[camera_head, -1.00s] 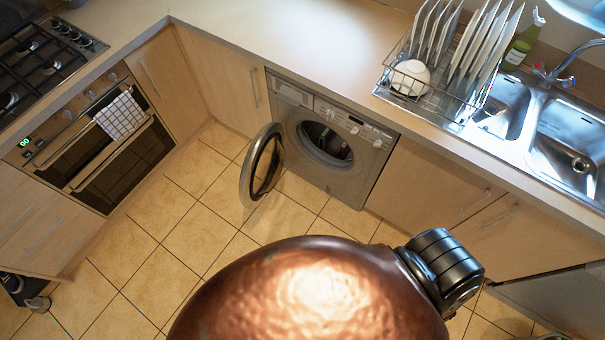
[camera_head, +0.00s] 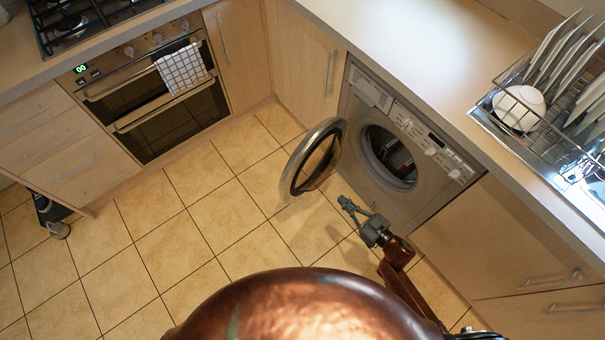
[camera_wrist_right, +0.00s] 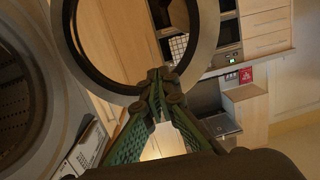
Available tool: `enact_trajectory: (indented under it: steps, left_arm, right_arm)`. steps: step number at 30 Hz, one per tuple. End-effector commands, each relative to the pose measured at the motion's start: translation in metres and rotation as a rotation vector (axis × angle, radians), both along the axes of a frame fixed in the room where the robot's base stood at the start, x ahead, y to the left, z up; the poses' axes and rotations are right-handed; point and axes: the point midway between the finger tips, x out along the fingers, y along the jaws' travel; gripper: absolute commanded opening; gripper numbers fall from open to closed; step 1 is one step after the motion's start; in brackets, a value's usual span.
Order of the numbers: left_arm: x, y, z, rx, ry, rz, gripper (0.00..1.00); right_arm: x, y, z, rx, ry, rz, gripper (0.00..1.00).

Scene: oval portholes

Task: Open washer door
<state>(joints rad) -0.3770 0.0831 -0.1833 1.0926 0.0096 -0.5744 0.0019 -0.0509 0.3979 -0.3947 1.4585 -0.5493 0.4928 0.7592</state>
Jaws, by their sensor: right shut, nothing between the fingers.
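The washer (camera_head: 447,184) is a grey front-loader under the counter, and its round drum opening (camera_head: 390,157) is uncovered. Its round door (camera_head: 296,178) stands open, swung out to the left on its hinge side. My right gripper (camera_head: 346,203) is shut and empty, just right of and below the door and in front of the washer. In the right wrist view the shut fingertips (camera_wrist_right: 160,75) overlap the near rim of the door (camera_wrist_right: 203,45); I cannot tell whether they touch. The drum opening (camera_wrist_right: 22,100) shows at the left there. My left gripper is not in view.
An oven (camera_head: 165,115) with a checked towel stands at the left. A dish rack (camera_head: 520,135) with plates and a white bowl is on the counter (camera_head: 430,45). A dark object (camera_head: 50,213) lies by the left drawers. The tiled floor (camera_head: 200,225) is mostly clear.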

Motion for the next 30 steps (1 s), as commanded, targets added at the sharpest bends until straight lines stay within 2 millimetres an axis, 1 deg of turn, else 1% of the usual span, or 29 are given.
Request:
enact_trajectory:
  steps: [1, 3, 6, 7, 11, 17, 21, 24, 30]
  left_arm:
    - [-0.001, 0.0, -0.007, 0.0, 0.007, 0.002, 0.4]
    - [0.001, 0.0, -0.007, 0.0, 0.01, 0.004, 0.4]
    - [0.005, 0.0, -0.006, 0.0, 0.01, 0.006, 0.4]
    - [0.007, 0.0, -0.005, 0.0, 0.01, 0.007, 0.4]
    - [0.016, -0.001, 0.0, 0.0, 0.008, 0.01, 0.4]
    - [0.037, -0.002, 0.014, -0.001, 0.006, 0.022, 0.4]
    - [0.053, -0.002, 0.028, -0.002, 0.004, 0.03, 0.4]
    - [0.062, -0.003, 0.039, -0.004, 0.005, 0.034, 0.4]
    - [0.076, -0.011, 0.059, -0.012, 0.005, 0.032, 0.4]
  right_arm:
    - [-0.002, 0.016, 0.013, 0.024, -0.033, 0.057, 0.0]
    - [-0.004, 0.032, 0.034, 0.052, -0.065, 0.112, 0.0]
    - [-0.006, 0.045, 0.049, 0.071, -0.086, 0.153, 0.0]
    - [-0.005, 0.048, 0.051, 0.073, -0.089, 0.157, 0.0]
    - [0.005, 0.06, 0.052, 0.075, -0.091, 0.158, 0.0]
    - [0.032, 0.089, 0.05, 0.074, -0.091, 0.156, 0.0]
    - [0.051, 0.111, 0.049, 0.074, -0.089, 0.155, 0.0]
    - [0.062, 0.125, 0.049, 0.073, -0.089, 0.155, 0.0]
    - [0.076, 0.14, 0.049, 0.072, -0.088, 0.154, 0.0]
